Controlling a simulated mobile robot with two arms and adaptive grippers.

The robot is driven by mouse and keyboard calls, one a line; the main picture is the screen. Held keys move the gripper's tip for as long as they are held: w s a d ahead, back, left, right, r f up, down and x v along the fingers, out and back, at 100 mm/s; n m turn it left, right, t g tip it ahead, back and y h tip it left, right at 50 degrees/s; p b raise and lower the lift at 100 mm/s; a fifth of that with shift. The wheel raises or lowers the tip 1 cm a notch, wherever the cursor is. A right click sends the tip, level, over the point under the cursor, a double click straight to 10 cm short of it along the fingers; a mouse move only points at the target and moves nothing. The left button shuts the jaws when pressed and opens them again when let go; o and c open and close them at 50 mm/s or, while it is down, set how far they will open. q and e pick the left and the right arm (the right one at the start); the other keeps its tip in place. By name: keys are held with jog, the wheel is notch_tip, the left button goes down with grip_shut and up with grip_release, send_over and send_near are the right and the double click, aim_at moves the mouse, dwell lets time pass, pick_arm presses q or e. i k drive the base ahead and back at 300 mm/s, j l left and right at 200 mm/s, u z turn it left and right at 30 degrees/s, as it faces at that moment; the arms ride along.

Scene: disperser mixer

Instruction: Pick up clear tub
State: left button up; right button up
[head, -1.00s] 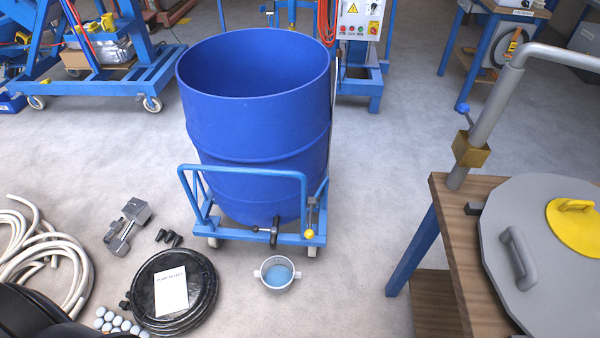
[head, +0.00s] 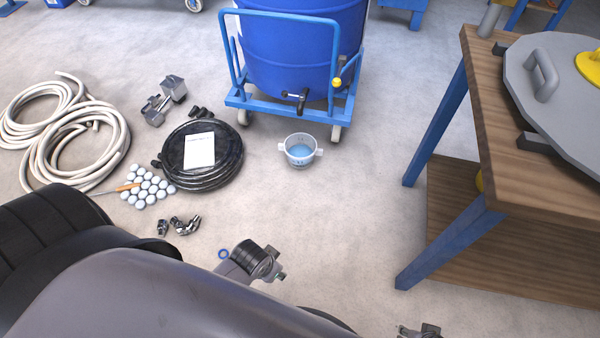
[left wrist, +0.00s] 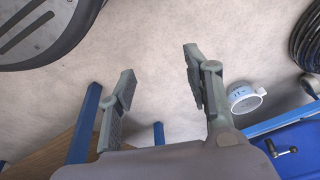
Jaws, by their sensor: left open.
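The clear tub (head: 300,150) stands upright on the floor just in front of the blue drum trolley. It is whitish and see-through, with two side handles and something blue at its bottom. In the left wrist view the tub (left wrist: 244,97) sits to the right of my left gripper (left wrist: 159,62). The gripper is open, with bare floor between its fingers, apart from the tub.
The blue drum (head: 290,50) on its trolley (head: 285,110) stands behind the tub. A black hose coil (head: 225,170) with a white sheet lies to its left. The wooden workbench (head: 490,130) is at right. Floor in front of the tub is mostly clear.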

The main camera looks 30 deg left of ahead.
aim_at(301, 149)
jog(key=u, duration=0.7)
jog(key=i, duration=0.05)
